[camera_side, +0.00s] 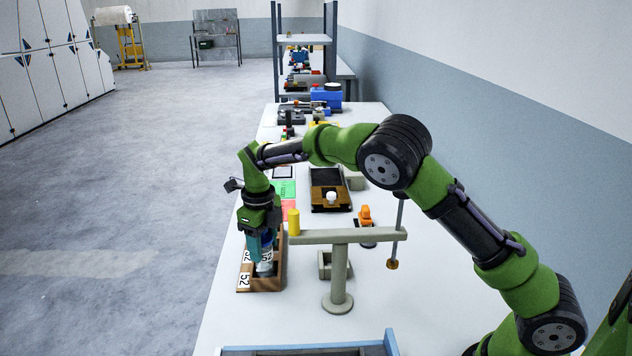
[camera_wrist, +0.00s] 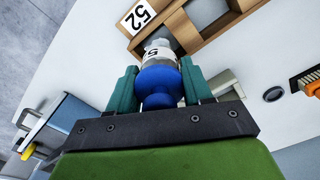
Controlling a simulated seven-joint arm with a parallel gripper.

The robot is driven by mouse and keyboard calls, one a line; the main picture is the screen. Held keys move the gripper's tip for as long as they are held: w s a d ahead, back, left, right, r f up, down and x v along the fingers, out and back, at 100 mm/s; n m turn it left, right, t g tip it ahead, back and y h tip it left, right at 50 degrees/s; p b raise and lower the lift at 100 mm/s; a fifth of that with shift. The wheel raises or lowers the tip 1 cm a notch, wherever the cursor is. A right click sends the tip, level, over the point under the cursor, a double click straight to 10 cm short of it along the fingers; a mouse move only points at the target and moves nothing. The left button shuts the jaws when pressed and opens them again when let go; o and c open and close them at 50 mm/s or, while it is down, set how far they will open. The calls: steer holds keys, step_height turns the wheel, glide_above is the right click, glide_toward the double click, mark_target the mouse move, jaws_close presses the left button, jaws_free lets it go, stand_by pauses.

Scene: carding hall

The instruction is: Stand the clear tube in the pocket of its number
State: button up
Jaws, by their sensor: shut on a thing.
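The clear tube (camera_wrist: 156,45) has a blue cap (camera_wrist: 158,82) and a white label; in the side view its label (camera_side: 266,256) appears to read 52. My gripper (camera_wrist: 158,76) is shut on the blue cap, one teal finger on each side. In the side view, my gripper (camera_side: 263,243) points down over the wooden rack (camera_side: 280,268). The tube's lower end overlaps the front pocket, beside a white tag reading 52 (camera_side: 243,279); this tag also shows in the wrist view (camera_wrist: 138,16). I cannot tell how deep the tube's end sits. A second tag (camera_side: 246,257) is partly hidden.
A grey stand (camera_side: 339,262) with a crossbar and a hanging rod is close right of the rack. A yellow cylinder (camera_side: 293,222) shows beside my gripper. A blue-edged tray (camera_side: 310,350) lies at the front. The table's left edge is near the rack.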

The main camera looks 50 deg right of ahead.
mark_target(264, 253)
steer(key=shift+f, duration=1.45)
steer(key=shift+f, duration=0.15)
steer(key=o, duration=1.1)
step_height(264, 253, up, 12)
steer(key=shift+r, duration=0.2)
